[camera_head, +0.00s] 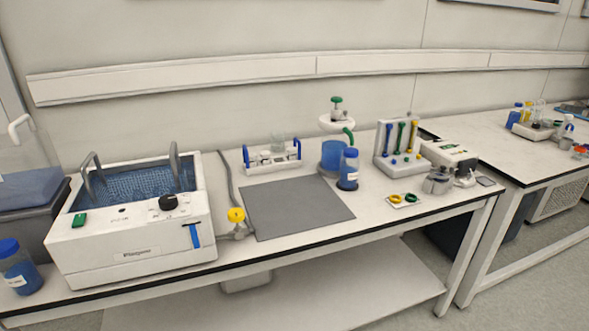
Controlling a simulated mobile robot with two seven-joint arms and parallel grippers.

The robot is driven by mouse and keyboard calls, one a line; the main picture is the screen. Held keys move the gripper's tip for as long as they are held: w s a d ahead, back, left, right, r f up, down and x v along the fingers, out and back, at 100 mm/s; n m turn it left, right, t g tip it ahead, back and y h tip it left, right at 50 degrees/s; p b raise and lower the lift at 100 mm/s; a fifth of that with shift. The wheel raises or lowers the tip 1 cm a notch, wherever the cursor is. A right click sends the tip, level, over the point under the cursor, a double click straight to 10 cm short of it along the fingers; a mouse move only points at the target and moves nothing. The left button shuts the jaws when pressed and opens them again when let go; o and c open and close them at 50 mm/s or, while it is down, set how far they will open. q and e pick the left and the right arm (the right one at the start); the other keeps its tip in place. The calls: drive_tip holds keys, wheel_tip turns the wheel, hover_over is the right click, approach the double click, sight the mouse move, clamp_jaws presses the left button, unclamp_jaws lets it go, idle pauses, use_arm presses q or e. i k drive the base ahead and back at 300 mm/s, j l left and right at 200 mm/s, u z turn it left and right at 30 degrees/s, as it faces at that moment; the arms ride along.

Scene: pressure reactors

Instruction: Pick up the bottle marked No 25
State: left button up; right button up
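A blue bottle (348,169) with a blue cap and a white label stands upright near the middle of the bench, right of the grey mat. Another blue-capped bottle (19,267) with blue contents and a white label stands at the bench's left front corner. The labels are too small to read, so I cannot tell which bottle is No 25. More small blue and yellow bottles (517,116) stand on the far right bench. Neither of my grippers shows in this view.
A white bath (135,252) with raised handles fills the left of the bench (300,262). A grey mat (295,207) lies bare in the middle. A yellow-knobbed valve (237,216) stands at its left. Behind are a clamp rack (271,158), a blue vessel (331,155) and a tool stand (398,150).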

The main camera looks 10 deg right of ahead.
sight(348, 168)
drive_tip(key=l+u, duration=0.15)
drive_tip(key=u, duration=0.25)
drive_tip(key=l+u, duration=0.2)
drive_tip(key=u, duration=0.2)
drive_tip(key=l+u, duration=0.2)
drive_tip(key=u, duration=0.2)
drive_tip(key=l+u, duration=0.3)
drive_tip(key=l, duration=0.15)
drive_tip(key=k+l+u, duration=0.15)
drive_tip(key=l+u, duration=0.2)
drive_tip(key=k+l, duration=0.1)
drive_tip(key=l, duration=0.2)
drive_tip(key=k+l+u, duration=0.15)
drive_tip(key=l, duration=0.2)
drive_tip(key=k+l, duration=0.1)
drive_tip(key=l, duration=0.2)
